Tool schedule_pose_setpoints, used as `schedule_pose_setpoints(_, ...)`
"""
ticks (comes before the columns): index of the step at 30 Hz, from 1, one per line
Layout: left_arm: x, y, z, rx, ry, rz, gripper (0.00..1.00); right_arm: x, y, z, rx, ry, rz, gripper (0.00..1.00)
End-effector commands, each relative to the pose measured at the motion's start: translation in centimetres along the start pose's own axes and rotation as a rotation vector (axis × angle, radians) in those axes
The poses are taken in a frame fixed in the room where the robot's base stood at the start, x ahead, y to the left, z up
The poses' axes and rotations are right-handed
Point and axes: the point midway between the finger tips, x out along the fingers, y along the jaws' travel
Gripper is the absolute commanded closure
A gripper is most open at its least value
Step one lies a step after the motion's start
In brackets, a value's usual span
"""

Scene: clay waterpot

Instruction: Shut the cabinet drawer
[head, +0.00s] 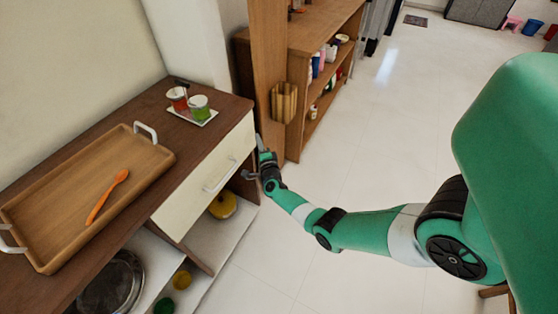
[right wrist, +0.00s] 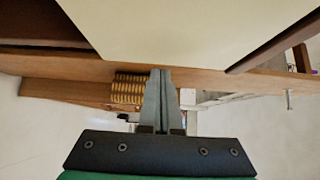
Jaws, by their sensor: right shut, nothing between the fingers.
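The cabinet drawer (head: 207,172) has a cream front with a white bar handle (head: 220,177), under the dark brown top of the cabinet. Its front looks close to the edge of the top; I cannot tell whether a small gap is left. My right gripper (head: 260,143) is shut and empty beside the drawer's right end, its fingers pointing away from me. In the right wrist view its closed fingers (right wrist: 161,74) are below a large cream panel (right wrist: 190,28), apparently the drawer front. Contact is not clear. My left gripper is out of view.
On the cabinet top are a wooden tray (head: 150,150) with an orange spoon (head: 107,197), and a small white tray (head: 210,116) with two cups. A yellow pot (head: 222,206) stands on the shelf below. A wooden shelf unit (head: 303,38) stands behind the gripper. The floor (head: 390,130) to the right is clear.

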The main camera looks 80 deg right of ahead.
Motion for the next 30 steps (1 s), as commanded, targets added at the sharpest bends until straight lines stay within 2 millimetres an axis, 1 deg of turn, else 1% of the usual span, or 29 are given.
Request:
schedule_pose_setpoints(2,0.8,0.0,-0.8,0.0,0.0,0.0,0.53,-1.2,-0.2,-0.6,-0.004,-0.005,0.005,1.0)
schedule_pose_setpoints(3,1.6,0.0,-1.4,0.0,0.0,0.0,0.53,-2.4,-0.5,-0.4,-0.004,-0.008,0.006,1.0)
schedule_pose_setpoints(6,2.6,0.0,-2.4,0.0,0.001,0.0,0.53,-5.3,-0.4,-0.4,-0.004,-0.009,0.007,1.0)
schedule_pose_setpoints(9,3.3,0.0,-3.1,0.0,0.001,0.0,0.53,-7.7,-0.3,-0.4,-0.004,-0.009,0.005,1.0)
schedule_pose_setpoints(13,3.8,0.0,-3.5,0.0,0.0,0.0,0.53,-9.9,-0.1,-0.5,-0.004,-0.006,0.004,1.0)
schedule_pose_setpoints(15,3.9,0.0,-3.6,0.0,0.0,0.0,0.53,-10.6,0.0,-0.5,-0.003,-0.006,0.004,1.0)
schedule_pose_setpoints(18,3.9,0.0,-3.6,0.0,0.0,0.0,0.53,-11.0,0.1,-0.5,-0.002,-0.004,0.002,1.0)
schedule_pose_setpoints(28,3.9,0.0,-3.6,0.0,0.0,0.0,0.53,-11.0,0.2,-0.5,-0.002,-0.003,0.002,1.0)
schedule_pose_setpoints(30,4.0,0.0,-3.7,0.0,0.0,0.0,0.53,-11.1,0.0,-0.2,-0.002,-0.01,0.002,1.0)
